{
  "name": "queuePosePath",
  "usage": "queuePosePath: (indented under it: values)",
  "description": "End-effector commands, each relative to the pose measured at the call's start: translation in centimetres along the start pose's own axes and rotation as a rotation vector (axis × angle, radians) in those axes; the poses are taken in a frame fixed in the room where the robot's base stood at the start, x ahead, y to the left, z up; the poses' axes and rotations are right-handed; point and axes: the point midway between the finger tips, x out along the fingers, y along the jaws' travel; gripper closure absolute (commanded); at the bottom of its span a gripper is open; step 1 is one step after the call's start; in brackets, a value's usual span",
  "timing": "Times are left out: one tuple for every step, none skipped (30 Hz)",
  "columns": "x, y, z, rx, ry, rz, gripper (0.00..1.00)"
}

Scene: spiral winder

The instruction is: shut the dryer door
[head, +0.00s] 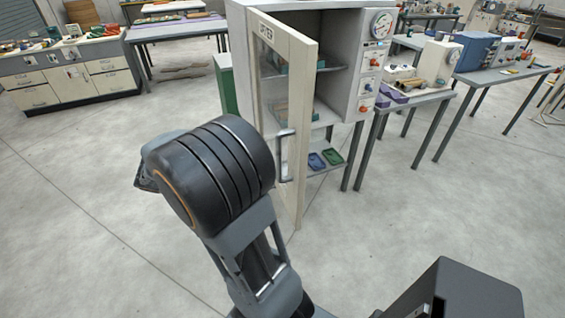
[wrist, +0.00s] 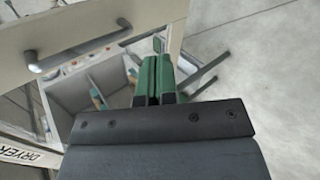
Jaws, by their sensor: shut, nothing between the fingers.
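The dryer (head: 347,75) is a pale grey cabinet with shelves inside and a dial and knobs on its right front. Its cream door (head: 303,110), with a glass pane and a "DRYER" label, stands wide open, swung out toward me. The bar handle (head: 284,157) is low on the door. In the wrist view the handle (wrist: 80,52) is at upper left and the label at lower left. My gripper (wrist: 157,75) is shut and empty, to the right of the handle in that view. Whether it touches the door I cannot tell. My arm hides it in the head view.
Blue and green trays (head: 325,159) lie on the low shelf under the cabinet. A table with instruments (head: 415,98) stands right of the dryer. A drawer bench (head: 70,75) is at far left. The floor in front is clear.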

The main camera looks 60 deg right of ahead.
Motion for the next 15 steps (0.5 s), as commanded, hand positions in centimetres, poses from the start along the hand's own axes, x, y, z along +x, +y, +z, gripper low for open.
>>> queuePosePath:
  values:
    - [1.2, 0.6, -1.3, 0.028, -0.048, 0.101, 1.00]
    - [1.8, 1.0, -2.0, 0.049, -0.067, 0.162, 1.00]
    - [2.4, 1.6, -2.8, 0.074, -0.088, 0.241, 1.00]
    - [2.8, 2.0, -3.5, 0.094, -0.098, 0.296, 1.00]
    - [3.2, 2.3, -4.0, 0.110, -0.106, 0.348, 1.00]
    - [3.7, 2.6, -4.7, 0.132, -0.114, 0.411, 1.00]
    - [4.0, 2.8, -5.2, 0.146, -0.117, 0.454, 1.00]
    - [4.3, 3.0, -5.7, 0.158, -0.119, 0.494, 1.00]
    - [4.6, 3.2, -6.2, 0.173, -0.117, 0.541, 1.00]
    - [4.8, 3.3, -6.6, 0.184, -0.115, 0.571, 1.00]
    - [4.9, 3.4, -6.8, 0.191, -0.113, 0.598, 1.00]
    - [5.2, 3.5, -7.2, 0.201, -0.110, 0.627, 1.00]
    - [5.3, 3.6, -7.4, 0.207, -0.108, 0.645, 1.00]
    - [5.4, 3.6, -7.5, 0.212, -0.107, 0.660, 1.00]
    - [5.6, 3.8, -7.7, 0.218, -0.103, 0.675, 1.00]
